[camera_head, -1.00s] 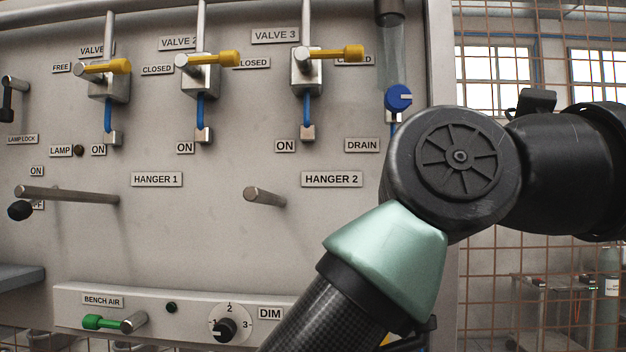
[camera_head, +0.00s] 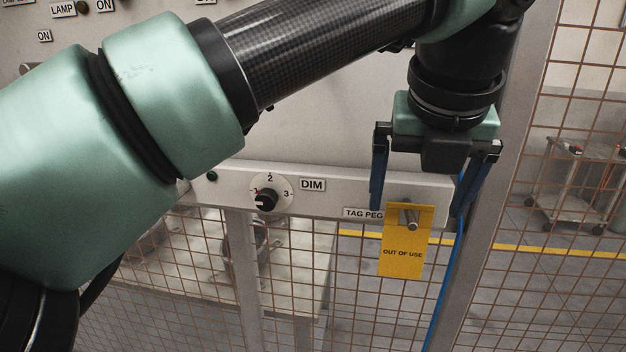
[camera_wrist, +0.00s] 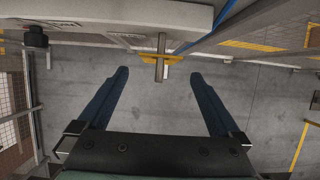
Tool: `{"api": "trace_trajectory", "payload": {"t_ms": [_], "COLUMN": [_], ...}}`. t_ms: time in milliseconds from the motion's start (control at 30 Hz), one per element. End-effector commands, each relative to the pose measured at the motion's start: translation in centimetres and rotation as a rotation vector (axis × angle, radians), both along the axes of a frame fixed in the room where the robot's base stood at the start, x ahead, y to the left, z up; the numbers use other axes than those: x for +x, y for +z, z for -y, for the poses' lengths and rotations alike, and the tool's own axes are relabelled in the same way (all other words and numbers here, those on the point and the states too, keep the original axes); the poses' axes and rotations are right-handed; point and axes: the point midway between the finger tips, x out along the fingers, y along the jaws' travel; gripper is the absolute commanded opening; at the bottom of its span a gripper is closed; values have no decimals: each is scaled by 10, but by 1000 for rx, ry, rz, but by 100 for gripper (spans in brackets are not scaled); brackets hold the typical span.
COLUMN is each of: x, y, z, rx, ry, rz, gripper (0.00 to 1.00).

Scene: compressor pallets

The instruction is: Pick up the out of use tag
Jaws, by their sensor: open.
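The yellow out of use tag (camera_head: 404,258) hangs on a metal peg (camera_head: 411,219) by the TAG PEG label on the lower rail. My gripper (camera_head: 417,208) points down in front of the rail, its two blue fingers open and spread to either side of the tag's top. In the wrist view the tag (camera_wrist: 146,58) shows edge-on as a thin yellow strip across the peg (camera_wrist: 161,62). There the tag lies beyond the fingertips of my gripper (camera_wrist: 158,72), roughly midway between them. Nothing is held.
The rail (camera_head: 335,193) carries a DIM knob (camera_head: 266,200) left of the tag. A blue hose (camera_head: 446,285) hangs just right of the tag, near a grey post (camera_head: 487,235). Wire mesh lies behind. A wheeled cart (camera_head: 575,180) stands beyond the mesh.

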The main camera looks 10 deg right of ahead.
Motion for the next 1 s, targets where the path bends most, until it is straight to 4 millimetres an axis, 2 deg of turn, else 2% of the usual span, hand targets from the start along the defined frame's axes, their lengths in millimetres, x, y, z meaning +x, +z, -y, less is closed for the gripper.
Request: {"api": "trace_trajectory", "payload": {"t_ms": [267, 533, 833, 1000], "x": [8, 22, 24, 24], "y": [-18, -51, -58, -57], "z": [3, 6, 6, 6], "rx": [-2, -2, -2, -3], "ry": [-3, -4, -5, -4], "rz": [-4, -3, 0, 0], "gripper": [100, 100, 100, 69]}}
